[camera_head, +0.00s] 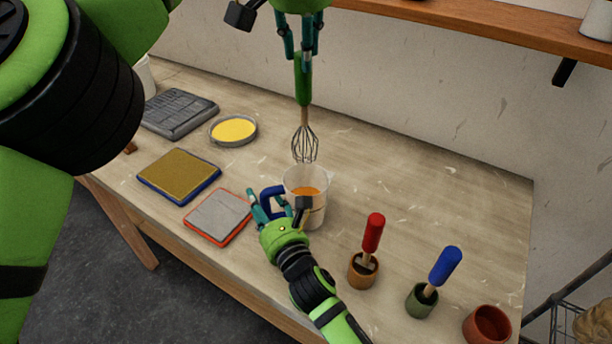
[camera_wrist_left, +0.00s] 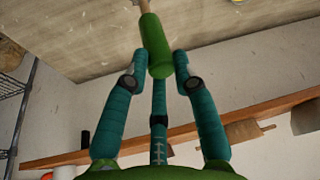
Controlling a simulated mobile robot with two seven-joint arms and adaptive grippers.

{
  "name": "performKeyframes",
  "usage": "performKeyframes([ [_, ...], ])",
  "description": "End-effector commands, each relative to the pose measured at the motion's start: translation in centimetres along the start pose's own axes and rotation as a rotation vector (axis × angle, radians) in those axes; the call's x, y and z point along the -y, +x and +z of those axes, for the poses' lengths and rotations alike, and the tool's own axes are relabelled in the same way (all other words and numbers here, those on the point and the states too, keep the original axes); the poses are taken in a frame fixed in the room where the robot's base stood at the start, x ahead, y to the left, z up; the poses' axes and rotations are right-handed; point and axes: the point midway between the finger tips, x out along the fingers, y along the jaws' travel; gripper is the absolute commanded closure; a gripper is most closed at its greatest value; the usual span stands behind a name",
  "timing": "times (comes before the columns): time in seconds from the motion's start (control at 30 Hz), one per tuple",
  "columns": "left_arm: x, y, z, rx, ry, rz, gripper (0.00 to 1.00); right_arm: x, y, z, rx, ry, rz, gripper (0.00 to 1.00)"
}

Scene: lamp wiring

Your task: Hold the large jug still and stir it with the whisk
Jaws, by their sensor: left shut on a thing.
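The large jug (camera_head: 318,212) is clear with orange liquid inside and a blue handle (camera_head: 269,196); it stands upright on the table. My left gripper (camera_head: 302,60) is shut on the green handle of the whisk (camera_head: 304,118), which hangs upright, wires down. In the head view the wires end just above the jug's rim, apart from it. The left wrist view shows the green handle (camera_wrist_left: 156,48) between my fingers. My right gripper (camera_head: 268,205) is at the jug's blue handle, fingers on either side of it; whether they are closed on it is unclear.
On the wooden table (camera_head: 420,190) lie a grey tray (camera_head: 180,112), a yellow-filled dish (camera_head: 233,130), a blue-edged pad (camera_head: 180,175) and a red-edged pad (camera_head: 218,217). Pots with a red-handled tool (camera_head: 373,232) and blue-handled tool (camera_head: 445,265) stand front right, near an empty pot (camera_head: 488,326).

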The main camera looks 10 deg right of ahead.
Motion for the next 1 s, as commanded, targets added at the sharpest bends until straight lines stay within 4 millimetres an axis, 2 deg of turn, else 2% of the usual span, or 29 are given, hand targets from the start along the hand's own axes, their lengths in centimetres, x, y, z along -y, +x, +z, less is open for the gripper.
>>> performKeyframes([
  [0.27,0.0,0.0,0.0,-0.001,0.0,0.0,1.0,0.0,-0.1,0.0,0.0,0.0,0.0,0.42],
  [0.37,0.0,0.0,0.0,-0.001,0.0,0.0,1.0,0.0,-0.8,-0.1,-0.001,-0.002,0.0,0.42],
  [0.47,0.0,0.0,0.0,-0.001,0.0,0.0,1.0,0.0,-2.4,-0.1,-0.002,0.0,0.001,0.42],
  [0.8,0.0,0.0,0.0,-0.001,0.0,0.0,1.0,-0.1,-9.5,-0.1,-0.003,0.001,0.001,0.42],
  [1.0,0.0,0.0,0.0,-0.001,0.0,0.0,1.0,0.0,-11.6,-0.1,-0.001,0.001,0.0,0.42],
])
